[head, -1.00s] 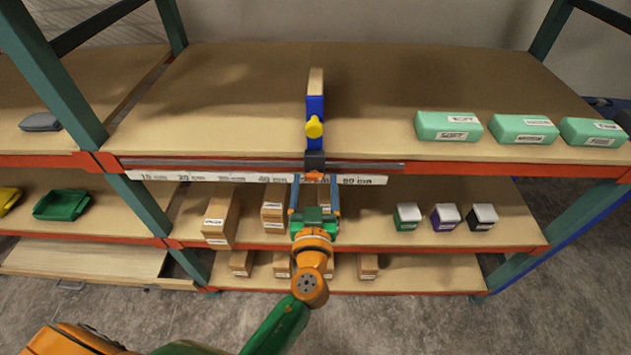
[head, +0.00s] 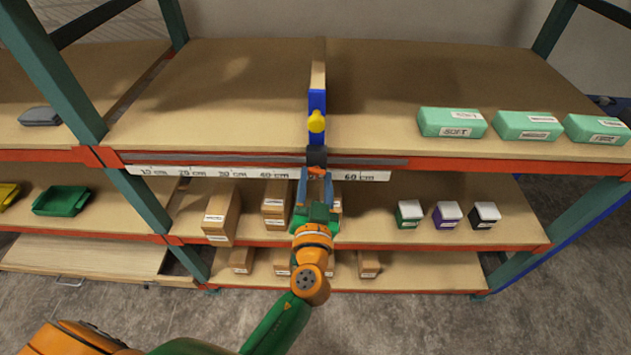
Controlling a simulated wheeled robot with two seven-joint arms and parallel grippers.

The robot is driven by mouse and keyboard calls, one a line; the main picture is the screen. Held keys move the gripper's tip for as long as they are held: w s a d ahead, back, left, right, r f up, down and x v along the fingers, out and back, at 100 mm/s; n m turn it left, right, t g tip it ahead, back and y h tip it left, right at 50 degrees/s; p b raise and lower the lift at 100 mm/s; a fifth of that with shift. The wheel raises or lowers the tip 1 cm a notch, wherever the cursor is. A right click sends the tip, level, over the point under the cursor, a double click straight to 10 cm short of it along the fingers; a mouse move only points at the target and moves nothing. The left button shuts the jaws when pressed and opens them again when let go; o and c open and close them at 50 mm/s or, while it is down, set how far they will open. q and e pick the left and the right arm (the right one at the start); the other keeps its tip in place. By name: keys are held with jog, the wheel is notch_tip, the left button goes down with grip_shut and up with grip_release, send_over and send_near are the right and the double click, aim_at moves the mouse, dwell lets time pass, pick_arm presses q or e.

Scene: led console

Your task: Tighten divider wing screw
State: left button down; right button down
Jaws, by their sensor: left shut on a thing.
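A blue upright divider (head: 317,103) with a yellow knob (head: 316,121) stands on the top shelf board. Its black clamp block (head: 316,156) sits on the grey rail at the shelf's front edge. Below the block is a small orange wing screw (head: 317,171). My left gripper (head: 316,175) reaches up from below and its fingers are shut on the wing screw, partly hiding it. The scale mark behind the gripper is hidden. My right gripper is not in view.
A white scale strip (head: 213,172) runs under the rail (head: 220,160). Green soft packs (head: 451,123) lie on the top shelf at right. Cardboard boxes (head: 221,215) and small white-topped boxes (head: 409,214) stand on the shelf below. The top shelf left of the divider is clear.

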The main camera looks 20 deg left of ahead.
pick_arm(q)
jog(key=m, duration=0.2)
jog(key=shift+m, duration=0.4)
jog(key=m, duration=0.2)
jog(key=shift+m, duration=0.4)
jog(key=m, duration=0.5)
jog(key=shift+f, duration=0.1)
jog(key=m+p, duration=0.2)
jog(key=m, duration=0.4)
jog(key=shift+m, duration=0.4)
jog(key=m+p, duration=0.1)
jog(key=m, duration=0.3)
jog(key=shift+f+m, duration=0.15)
jog(key=shift+m, duration=0.15)
jog(key=shift+c, duration=1.6)
grip_release()
jog(key=shift+s+p, duration=0.1)
jog(key=shift+p, duration=0.2)
